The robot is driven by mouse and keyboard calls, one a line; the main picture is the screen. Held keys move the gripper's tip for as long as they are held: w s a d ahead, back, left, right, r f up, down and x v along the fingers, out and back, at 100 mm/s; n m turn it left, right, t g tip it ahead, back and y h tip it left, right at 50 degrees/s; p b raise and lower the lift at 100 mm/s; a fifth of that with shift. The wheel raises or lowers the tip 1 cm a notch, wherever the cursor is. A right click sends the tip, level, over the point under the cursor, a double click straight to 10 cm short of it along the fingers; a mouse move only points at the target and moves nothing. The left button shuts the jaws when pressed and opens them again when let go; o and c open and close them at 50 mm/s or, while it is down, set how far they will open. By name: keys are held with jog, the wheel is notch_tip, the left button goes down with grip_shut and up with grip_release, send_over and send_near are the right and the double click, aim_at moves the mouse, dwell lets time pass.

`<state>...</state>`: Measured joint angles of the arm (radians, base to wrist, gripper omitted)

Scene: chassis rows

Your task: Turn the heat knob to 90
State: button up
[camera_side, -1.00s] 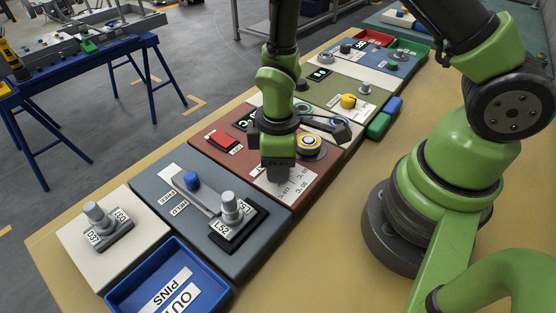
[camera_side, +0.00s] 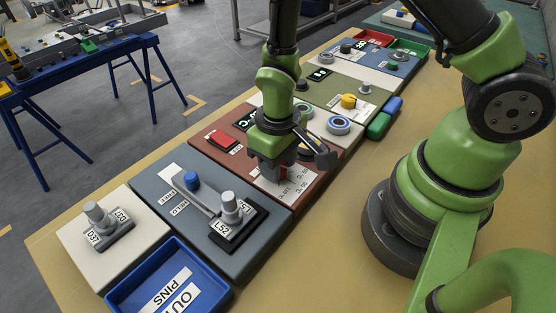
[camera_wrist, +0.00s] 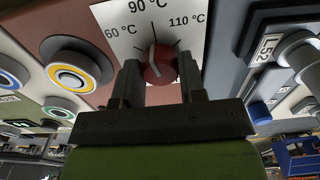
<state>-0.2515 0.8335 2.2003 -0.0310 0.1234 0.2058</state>
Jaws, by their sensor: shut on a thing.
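The heat knob (camera_wrist: 158,68) is a red round knob with a pale pointer, seen in the wrist view on a white dial card (camera_wrist: 120,28) marked 60 °C, 90 °C and 110 °C. The pointer points up the picture, roughly toward the 90 °C mark. My gripper (camera_wrist: 160,82) has a dark finger on either side of the knob and is shut on it. In the side view my gripper (camera_side: 277,175) reaches down to the card on the red-brown panel (camera_side: 222,163) and mostly hides the knob.
A yellow-ringed button (camera_wrist: 71,78) sits beside the card, with a blue-ringed button (camera_side: 338,125) farther along. The red switch (camera_side: 223,139) is on the same panel. The grey panel with the L52 part (camera_side: 230,212) and the blue bin (camera_side: 170,280) stand nearer the camera.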

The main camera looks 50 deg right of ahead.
jog(key=shift+m, duration=1.1)
jog(key=o, duration=0.9)
notch_tip(320, 180, up, 10)
jog(key=shift+f, duration=0.1)
notch_tip(320, 180, up, 11)
jog(key=m+t+y, duration=0.1)
jog(key=t, duration=0.2)
send_over(298, 174)
jog(key=s+r+t, duration=0.1)
jog(key=s+r, duration=0.1)
jog(key=s+d+r+t, duration=0.1)
jog(key=s+r, duration=0.1)
jog(key=s, duration=0.1)
jog(key=s+r+m+t+y, duration=0.1)
jog(key=s+r+t, duration=0.1)
jog(key=shift+s+d+r, duration=0.1)
jog(key=shift+s+d, duration=0.05)
